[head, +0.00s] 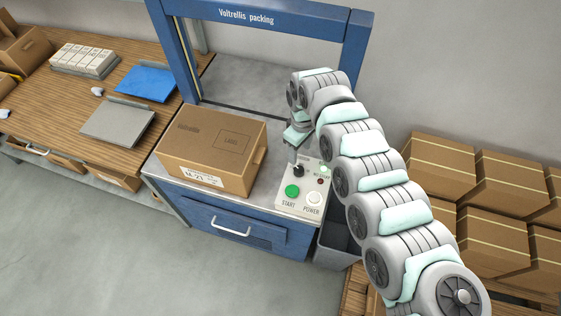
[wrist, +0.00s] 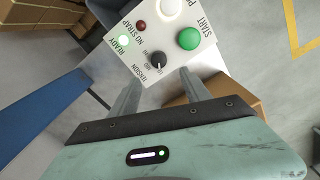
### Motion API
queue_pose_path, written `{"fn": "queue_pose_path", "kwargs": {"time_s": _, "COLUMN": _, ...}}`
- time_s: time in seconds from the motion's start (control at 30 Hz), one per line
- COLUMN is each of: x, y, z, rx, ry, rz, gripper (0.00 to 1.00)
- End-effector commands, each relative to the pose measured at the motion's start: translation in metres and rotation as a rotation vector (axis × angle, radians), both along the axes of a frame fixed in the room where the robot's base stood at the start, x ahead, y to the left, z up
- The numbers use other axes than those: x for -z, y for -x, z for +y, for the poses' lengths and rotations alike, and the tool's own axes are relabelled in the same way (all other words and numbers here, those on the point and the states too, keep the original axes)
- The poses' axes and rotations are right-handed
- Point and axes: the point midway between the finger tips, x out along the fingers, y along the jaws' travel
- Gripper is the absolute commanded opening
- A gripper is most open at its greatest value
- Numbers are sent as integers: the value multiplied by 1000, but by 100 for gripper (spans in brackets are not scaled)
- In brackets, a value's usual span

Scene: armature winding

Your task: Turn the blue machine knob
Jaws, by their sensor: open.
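The blue machine (head: 246,240) carries a light control panel (head: 287,206) at its front right. A small black knob (head: 298,171) sits on this panel, and the wrist view shows it (wrist: 157,59) beside the word TENSION. The knob is black; the blue is on the machine's frame. My gripper (head: 293,152) points down just above and behind the knob. In the wrist view the two fingers of my gripper (wrist: 160,77) are spread apart, with the knob ahead of the gap between their tips. Nothing is between the fingers, and they look clear of the knob.
A green START button (wrist: 189,39), a white POWER button (head: 314,199) and a red lamp (wrist: 140,25) share the panel. A cardboard box (head: 210,150) stands close to its left. Boxes (head: 490,205) are stacked at right. The blue frame (head: 270,14) rises behind.

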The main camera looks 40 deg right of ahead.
Motion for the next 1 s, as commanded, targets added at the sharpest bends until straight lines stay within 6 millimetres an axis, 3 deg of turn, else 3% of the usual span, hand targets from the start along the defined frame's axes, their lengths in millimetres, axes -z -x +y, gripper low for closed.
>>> {"fn": "queue_pose_path", "kwargs": {"time_s": 0.17, "x": 14, "y": 2, "z": 0, "rx": 2, "ry": -2, "rz": 5, "gripper": 56}}
{"fn": "queue_pose_path", "kwargs": {"time_s": 0.6, "x": 91, "y": -1, "z": 0, "rx": 2, "ry": 1, "rz": -2, "gripper": 56}}
{"fn": "queue_pose_path", "kwargs": {"time_s": 0.8, "x": 107, "y": 0, "z": 0, "rx": 2, "ry": -1, "rz": 0, "gripper": 56}}
{"fn": "queue_pose_path", "kwargs": {"time_s": 1.0, "x": 107, "y": 0, "z": -1, "rx": 2, "ry": 1, "rz": 0, "gripper": 56}}
